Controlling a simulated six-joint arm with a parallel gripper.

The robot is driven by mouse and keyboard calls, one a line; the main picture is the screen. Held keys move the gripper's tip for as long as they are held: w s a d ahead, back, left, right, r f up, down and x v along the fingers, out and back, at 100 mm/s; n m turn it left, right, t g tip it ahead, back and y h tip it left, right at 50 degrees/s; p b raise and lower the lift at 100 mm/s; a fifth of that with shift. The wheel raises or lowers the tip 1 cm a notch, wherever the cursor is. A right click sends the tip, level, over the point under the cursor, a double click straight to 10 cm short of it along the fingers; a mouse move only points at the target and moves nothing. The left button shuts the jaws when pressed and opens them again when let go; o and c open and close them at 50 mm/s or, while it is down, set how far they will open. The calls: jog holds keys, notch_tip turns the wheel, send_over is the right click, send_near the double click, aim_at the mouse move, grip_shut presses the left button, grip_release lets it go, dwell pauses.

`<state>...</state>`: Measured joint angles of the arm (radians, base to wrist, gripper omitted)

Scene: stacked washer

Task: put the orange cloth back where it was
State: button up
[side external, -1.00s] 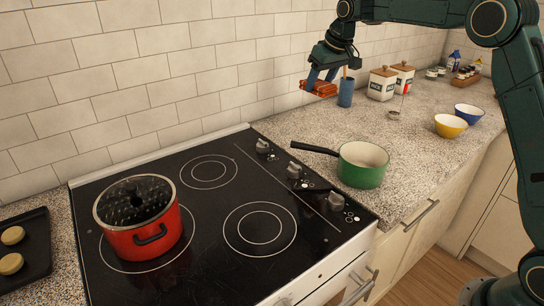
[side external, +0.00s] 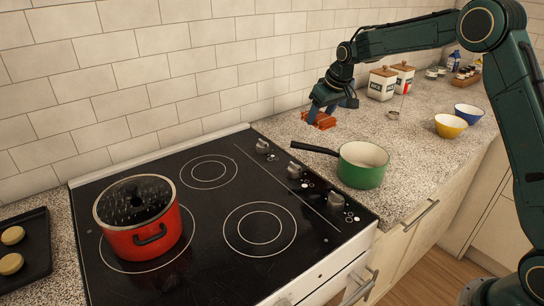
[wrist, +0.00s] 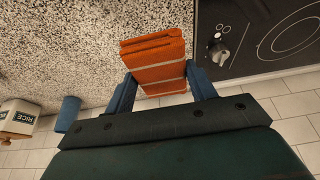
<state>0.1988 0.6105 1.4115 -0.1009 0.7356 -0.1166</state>
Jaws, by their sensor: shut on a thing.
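The orange cloth (side external: 320,121) is a folded bundle with pale stripes. It also shows in the wrist view (wrist: 155,62), between the two blue fingers. My gripper (side external: 318,112) is shut on the cloth and points down above the speckled counter, behind the green saucepan and near the tiled wall. In the wrist view my gripper (wrist: 163,88) has one finger at each side of the cloth. I cannot tell whether the cloth touches the counter.
The green saucepan (side external: 362,172) stands on the counter, its handle pointing left. The stove (side external: 215,215) holds a red pot (side external: 150,240). A blue cup (wrist: 68,112) and rice canister (wrist: 18,118) stand near the wall. Yellow (side external: 450,127) and blue (side external: 468,113) bowls sit farther right.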

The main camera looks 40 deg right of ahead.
aim_at(330, 121)
jog(key=shift+f, duration=5)
jog(key=shift+f, duration=0.1)
jog(key=o, duration=1)
jog(key=shift+o, duration=0.2)
jog(key=v, duration=1.2)
jog(key=shift+s, duration=0.1)
